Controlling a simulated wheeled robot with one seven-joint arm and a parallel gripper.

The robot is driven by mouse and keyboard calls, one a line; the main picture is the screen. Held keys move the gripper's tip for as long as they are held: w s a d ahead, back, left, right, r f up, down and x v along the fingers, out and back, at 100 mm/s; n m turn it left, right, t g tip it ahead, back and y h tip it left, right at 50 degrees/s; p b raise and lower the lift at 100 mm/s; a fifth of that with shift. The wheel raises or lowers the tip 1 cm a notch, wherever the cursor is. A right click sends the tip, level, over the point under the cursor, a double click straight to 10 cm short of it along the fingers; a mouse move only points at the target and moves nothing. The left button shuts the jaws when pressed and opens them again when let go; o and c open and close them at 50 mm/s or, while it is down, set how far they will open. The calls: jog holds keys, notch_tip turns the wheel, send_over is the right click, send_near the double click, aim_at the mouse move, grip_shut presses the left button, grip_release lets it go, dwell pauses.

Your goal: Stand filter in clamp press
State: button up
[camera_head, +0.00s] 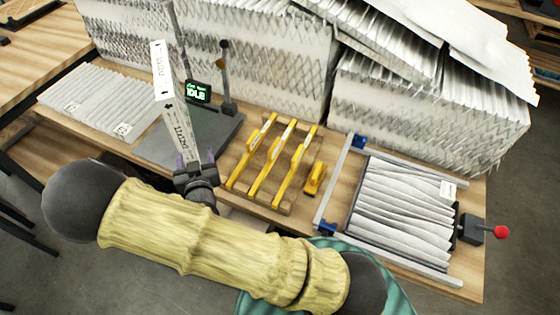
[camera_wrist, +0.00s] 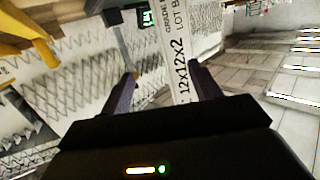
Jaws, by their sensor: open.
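A white filter (camera_head: 172,105) stands on edge on the dark grey plate of a device, its narrow printed side facing me and leaning slightly in the picture. In the wrist view the filter (camera_wrist: 183,65) shows "12x12x2" between my fingers. My gripper (camera_head: 194,164) is at the near lower end of the filter. Its two fingers (camera_wrist: 165,85) are open on either side of the filter, with gaps visible. A frame with rails, blue corner blocks and a red-knobbed handle (camera_head: 480,231) holds a flat pleated filter (camera_head: 405,205) at the right. I cannot tell which device is the clamp press.
A pleated filter (camera_head: 100,100) lies at the left. A yellow rack (camera_head: 272,160) stands in the middle. Large filter stacks (camera_head: 255,60) line the back of the bench.

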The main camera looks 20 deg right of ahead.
jog(key=d+g, duration=0.2)
jog(key=d, duration=0.1)
jog(key=s+d+m+g, duration=0.1)
jog(key=d+g, duration=0.2)
jog(key=d, duration=0.1)
jog(key=d+m+g, duration=0.1)
jog(key=d+g, duration=0.1)
jog(key=d, duration=0.1)
jog(key=shift+s+d+g+h, duration=0.15)
jog(key=shift+g+h, duration=0.15)
jog(key=s+d+r+n+g, duration=0.2)
jog(key=s+d+r+g, duration=0.4)
jog(key=s+d, duration=0.5)
jog(key=s+r, duration=0.2)
jog(key=s, duration=0.1)
jog(key=shift+s+d+r+y, duration=0.35)
jog(key=shift+d+y, duration=0.05)
jog(key=shift+o, duration=0.4)
